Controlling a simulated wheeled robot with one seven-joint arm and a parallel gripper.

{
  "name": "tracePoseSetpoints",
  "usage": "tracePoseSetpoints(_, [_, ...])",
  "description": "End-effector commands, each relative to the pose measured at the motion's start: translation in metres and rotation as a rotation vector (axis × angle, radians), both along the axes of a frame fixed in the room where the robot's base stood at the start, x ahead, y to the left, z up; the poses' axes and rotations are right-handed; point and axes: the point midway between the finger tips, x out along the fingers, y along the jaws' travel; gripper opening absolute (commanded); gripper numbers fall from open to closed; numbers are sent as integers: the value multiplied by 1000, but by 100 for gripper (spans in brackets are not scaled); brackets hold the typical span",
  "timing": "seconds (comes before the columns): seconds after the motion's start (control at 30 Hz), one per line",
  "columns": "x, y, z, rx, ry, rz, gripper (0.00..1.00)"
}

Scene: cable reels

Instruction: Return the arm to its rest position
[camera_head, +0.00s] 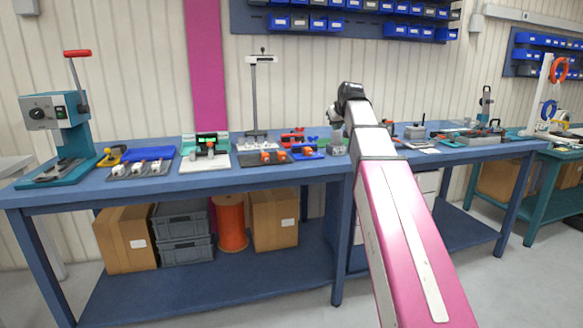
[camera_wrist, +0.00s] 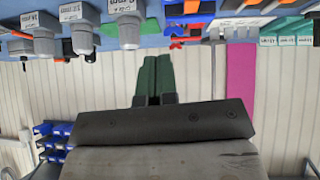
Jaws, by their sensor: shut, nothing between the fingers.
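My arm (camera_head: 405,230) rises from the lower right of the head view, pink and white, to a dark joint above the blue bench. My gripper (camera_wrist: 157,58) shows in the wrist view as two green fingers side by side, shut with nothing between them. In the head view the wrist hangs over the back of the bench, and the fingers cannot be made out there. The wrist picture is upside down, with the bench edge at its top and the wall below.
The blue bench (camera_head: 300,168) carries a teal press (camera_head: 62,135), a stand (camera_head: 254,95) and several small fixtures. Below are cardboard boxes (camera_head: 274,220), grey crates (camera_head: 182,235) and an orange reel (camera_head: 231,225). Blue bins (camera_head: 300,22) hang on the wall. Floor is clear in front.

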Motion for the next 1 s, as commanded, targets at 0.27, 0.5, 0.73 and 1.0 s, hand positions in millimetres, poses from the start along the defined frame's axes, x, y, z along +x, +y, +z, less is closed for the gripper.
tracePoseSetpoints(0.27, [-9,-1,-51,5,60,-20,0])
tracePoseSetpoints(0.5, [-27,-3,-126,13,151,-51,0])
tracePoseSetpoints(0.73, [-61,-6,-224,17,276,-96,0])
tracePoseSetpoints(1.0, [-115,-10,-327,16,422,-152,0])
